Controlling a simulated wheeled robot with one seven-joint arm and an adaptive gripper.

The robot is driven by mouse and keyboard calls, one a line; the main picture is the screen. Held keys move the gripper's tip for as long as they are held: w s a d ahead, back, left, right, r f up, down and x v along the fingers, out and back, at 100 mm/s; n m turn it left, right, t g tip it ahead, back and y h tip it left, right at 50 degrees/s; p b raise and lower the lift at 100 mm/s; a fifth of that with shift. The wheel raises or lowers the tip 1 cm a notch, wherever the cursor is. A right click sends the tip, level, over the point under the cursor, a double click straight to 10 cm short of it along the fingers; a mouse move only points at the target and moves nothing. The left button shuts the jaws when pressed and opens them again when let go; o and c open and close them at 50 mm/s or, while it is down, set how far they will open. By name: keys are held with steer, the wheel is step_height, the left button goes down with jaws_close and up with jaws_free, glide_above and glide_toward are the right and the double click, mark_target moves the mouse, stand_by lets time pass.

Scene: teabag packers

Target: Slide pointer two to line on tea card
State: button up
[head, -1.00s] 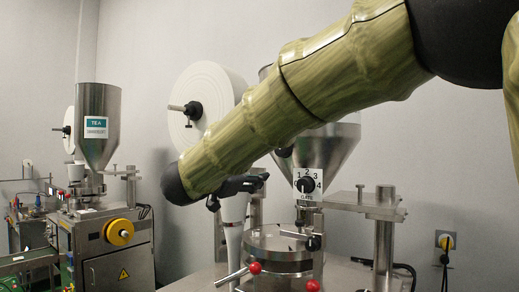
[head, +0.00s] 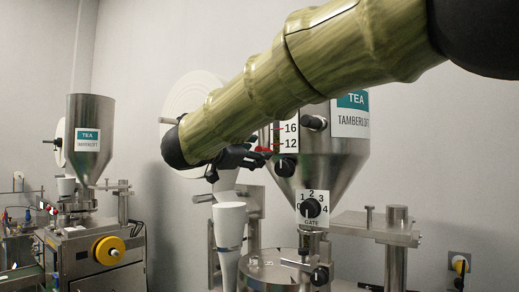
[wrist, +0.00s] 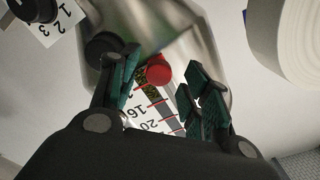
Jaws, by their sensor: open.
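The red pointer (head: 263,150) sits at the left side of the scale strip (head: 289,128) on the near hopper (head: 335,165). 16 and 12 show on the strip. The tea card (head: 350,122), reading TEA TAMBERLOFT, is on the hopper's right, partly behind my arm. My gripper (head: 243,157) is just left of the pointer. In the wrist view my open gripper (wrist: 163,66) has its fingers on both sides of the red pointer knob (wrist: 158,73), with a gap at the right; contact at the left is unclear. The scale strip (wrist: 152,108) shows below the knob.
A black gate dial (head: 311,208) sits below the hopper. A black knob (head: 286,166) is close to the pointer. A white paper roll (head: 190,95) and a white cone (head: 229,235) stand left of the hopper. A second machine (head: 95,245) is farther left.

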steer(key=shift+x, duration=1.3)
jaws_close()
steer(key=shift+p, duration=0.3)
